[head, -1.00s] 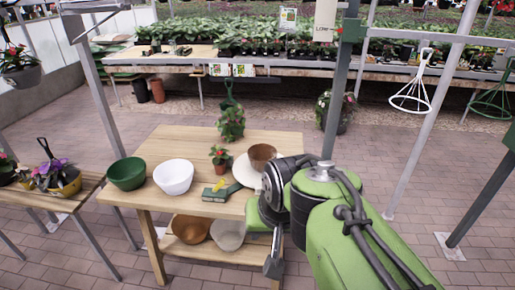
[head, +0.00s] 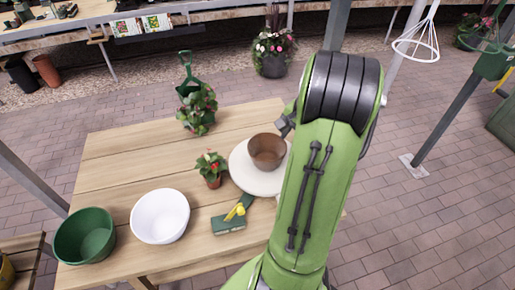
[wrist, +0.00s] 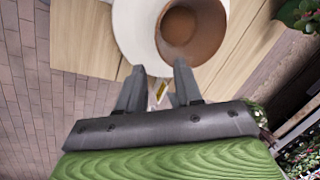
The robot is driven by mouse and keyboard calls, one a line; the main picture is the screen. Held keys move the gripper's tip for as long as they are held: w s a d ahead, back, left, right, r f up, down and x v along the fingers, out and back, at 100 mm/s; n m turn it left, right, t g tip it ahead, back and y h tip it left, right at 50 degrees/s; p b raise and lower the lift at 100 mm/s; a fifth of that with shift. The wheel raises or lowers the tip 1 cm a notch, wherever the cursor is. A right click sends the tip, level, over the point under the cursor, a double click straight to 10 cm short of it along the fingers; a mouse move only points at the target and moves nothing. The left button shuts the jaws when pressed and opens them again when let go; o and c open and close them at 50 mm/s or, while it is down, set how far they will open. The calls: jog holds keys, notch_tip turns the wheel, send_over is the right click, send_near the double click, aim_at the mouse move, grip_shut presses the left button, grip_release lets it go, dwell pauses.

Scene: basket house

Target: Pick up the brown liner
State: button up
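The brown liner (head: 267,151), a round open bowl shape, stands upright on a white round disc (head: 246,177) near the table's right side. In the wrist view the brown liner (wrist: 192,32) is at the top, its inside facing the camera, over the white disc (wrist: 133,28). My gripper (wrist: 159,73) is open, its two dark fingers apart and empty, pointing toward the liner's near rim. They appear short of it; I see no clear contact. In the head view my arm hides most of the gripper, with only a dark part showing beside the liner's right rim.
On the wooden table (head: 130,165) are a white bowl (head: 160,217), a green bowl (head: 84,236), a small red-flowered pot plant (head: 211,168), a green box with a yellow item (head: 229,223), and a leafy plant (head: 198,108). A grey post (head: 440,122) stands to the right.

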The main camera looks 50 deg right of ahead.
aim_at(276, 167)
jog(key=b+x, duration=0.3)
jog(key=x, duration=1.1)
jog(key=shift+f, duration=0.3)
jog(key=shift+r, duration=0.1)
jog(key=shift+c, duration=0.5)
grip_shut()
